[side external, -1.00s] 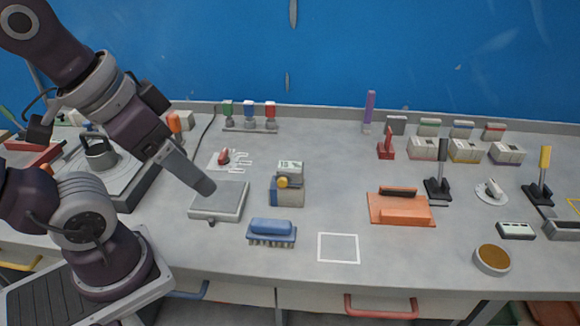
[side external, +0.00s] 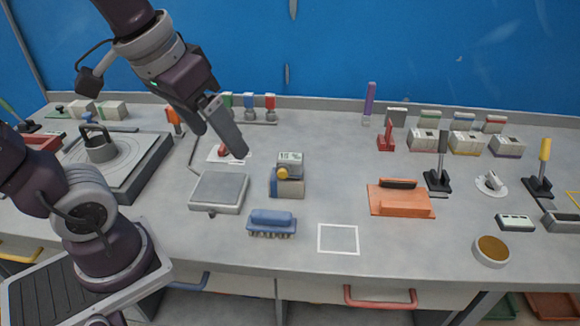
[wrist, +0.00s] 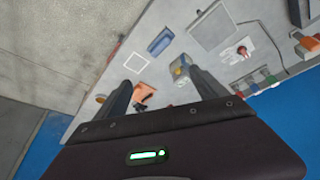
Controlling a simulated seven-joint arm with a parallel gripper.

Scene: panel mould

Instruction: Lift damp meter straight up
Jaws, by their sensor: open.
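The damp meter (side external: 288,180) appears to be the small blue-grey block with a yellow knob and a display on top. It stands upright on the bench, left of the middle in the side view. It also shows in the wrist view (wrist: 181,68), between and beyond my fingers. My gripper (side external: 240,153) is above the bench, up and to the left of the meter and apart from it. In the wrist view my gripper (wrist: 162,82) has its two fingers spread, with nothing between them.
A grey flat plate (side external: 219,191) lies left of the meter, and a blue brush (side external: 271,222) lies in front. An orange float (side external: 401,200) is to the right. Bottles (side external: 249,106) stand behind. A white outlined square (side external: 338,239) marks bare bench front right.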

